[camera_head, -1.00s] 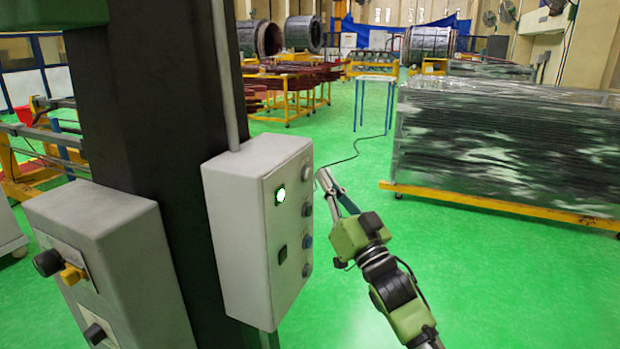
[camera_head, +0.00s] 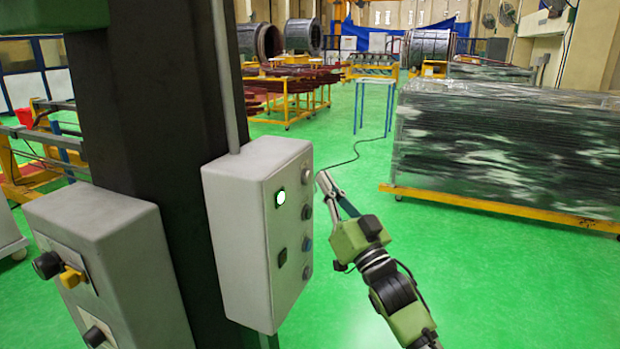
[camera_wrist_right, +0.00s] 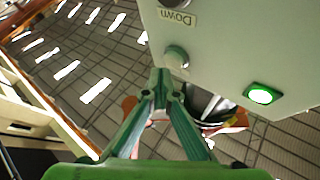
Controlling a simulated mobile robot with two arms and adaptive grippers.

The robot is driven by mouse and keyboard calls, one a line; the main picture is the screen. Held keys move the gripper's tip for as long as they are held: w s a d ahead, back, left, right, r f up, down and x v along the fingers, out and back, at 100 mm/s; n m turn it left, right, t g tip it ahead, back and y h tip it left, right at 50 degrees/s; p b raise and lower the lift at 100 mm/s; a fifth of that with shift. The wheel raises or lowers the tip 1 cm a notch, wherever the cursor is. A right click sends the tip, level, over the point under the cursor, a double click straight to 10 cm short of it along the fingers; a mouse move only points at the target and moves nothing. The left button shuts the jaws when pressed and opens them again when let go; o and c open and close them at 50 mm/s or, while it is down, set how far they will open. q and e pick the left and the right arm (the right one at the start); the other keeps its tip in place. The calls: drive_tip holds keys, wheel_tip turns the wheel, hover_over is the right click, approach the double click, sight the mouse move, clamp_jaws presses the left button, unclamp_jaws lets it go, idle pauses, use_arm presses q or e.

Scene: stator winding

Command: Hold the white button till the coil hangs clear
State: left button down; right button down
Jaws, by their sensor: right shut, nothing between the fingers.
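A pale, whitish button (camera_head: 307,172) is at the top of the right-hand column on the grey control box (camera_head: 235,235). In the right wrist view the button (camera_wrist_right: 177,57) juts out beside a "Down" label. My right gripper (camera_head: 322,176) is shut and empty, with its fingertips at the pale button. In the right wrist view the fingertips (camera_wrist_right: 161,74) are just below and left of it; I cannot tell whether they touch it. I cannot make out a hanging coil. My left gripper is not in view.
A lit, green-framed indicator (camera_head: 280,196) and several other buttons share the box face. The box is on a dark column (camera_head: 150,100). A second grey box (camera_head: 130,260) is at lower left. A wrapped stack (camera_head: 500,145) stands on the right. Green floor between is open.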

idle(0.4)
drive_tip(key=shift+w+a, duration=0.15)
drive_tip(key=shift+a, duration=0.3)
drive_tip(key=shift+a, duration=0.35)
idle(1.9)
drive_tip(key=shift+d, duration=0.75)
drive_tip(key=d, duration=0.1)
drive_tip(key=s+d+p, duration=0.1)
drive_tip(key=d, duration=0.1)
drive_tip(key=s+d+p, duration=0.1)
drive_tip(key=shift+d, duration=0.4)
